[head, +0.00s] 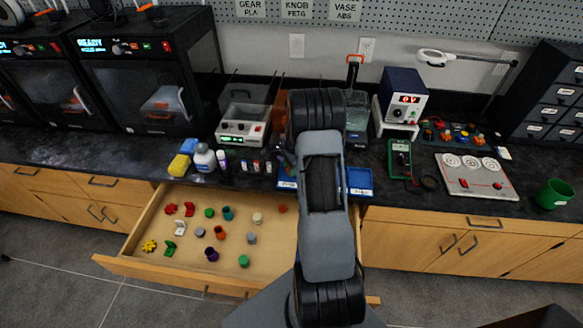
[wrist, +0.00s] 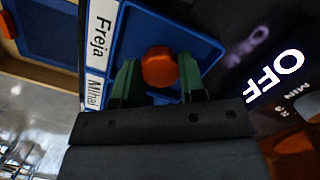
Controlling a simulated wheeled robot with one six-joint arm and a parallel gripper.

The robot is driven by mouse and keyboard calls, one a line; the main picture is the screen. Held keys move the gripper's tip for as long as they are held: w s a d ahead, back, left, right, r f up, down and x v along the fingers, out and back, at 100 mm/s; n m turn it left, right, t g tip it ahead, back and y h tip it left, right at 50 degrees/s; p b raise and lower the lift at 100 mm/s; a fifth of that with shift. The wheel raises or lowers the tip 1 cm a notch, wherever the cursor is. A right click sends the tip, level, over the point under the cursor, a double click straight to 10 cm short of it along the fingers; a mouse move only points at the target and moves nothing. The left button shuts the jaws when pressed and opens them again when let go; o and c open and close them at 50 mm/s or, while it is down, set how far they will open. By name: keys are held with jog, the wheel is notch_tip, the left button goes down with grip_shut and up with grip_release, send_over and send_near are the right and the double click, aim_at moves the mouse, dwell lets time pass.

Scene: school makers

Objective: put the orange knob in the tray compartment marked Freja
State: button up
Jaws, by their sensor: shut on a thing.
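The orange knob (wrist: 158,67) is between the green fingertips of my gripper (wrist: 158,76) in the wrist view. My gripper is shut on it. Behind the knob is the blue tray (wrist: 212,46) with white name labels on its edge. The label Freja (wrist: 98,38) is at upper left, and a second label (wrist: 95,93), partly cut off, reads something like Mihai. The knob shows in front of the compartment beside Freja, near the second one; its height above the floor of the tray is unclear. In the head view my arm hides my gripper, the knob and the middle of the tray (head: 360,182).
An open wooden drawer (head: 135,258) below the counter holds several coloured knobs and small parts. A grey power unit (head: 242,125) stands behind left, and a boxed display unit (head: 403,92) behind right. A device marked OFF (wrist: 275,77) is close right of my gripper.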

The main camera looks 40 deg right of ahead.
jog(key=shift+f, duration=0.25)
jog(key=o, duration=0.6)
jog(key=shift+r, duration=0.1)
notch_tip(320, 180, up, 12)
jog(key=d, duration=0.1)
jog(key=s+a+r+n+t+h, duration=0.1)
jog(key=s+a+r+n, duration=0.2)
jog(key=a+r+n, duration=0.55)
jog(key=s+a+r+n+t+b, duration=0.1)
jog(key=s+a+n+t, duration=0.1)
jog(key=s+a+n, duration=0.9)
jog(key=s+a, duration=0.4)
jog(key=a, duration=0.1)
jog(key=shift+t, duration=0.3)
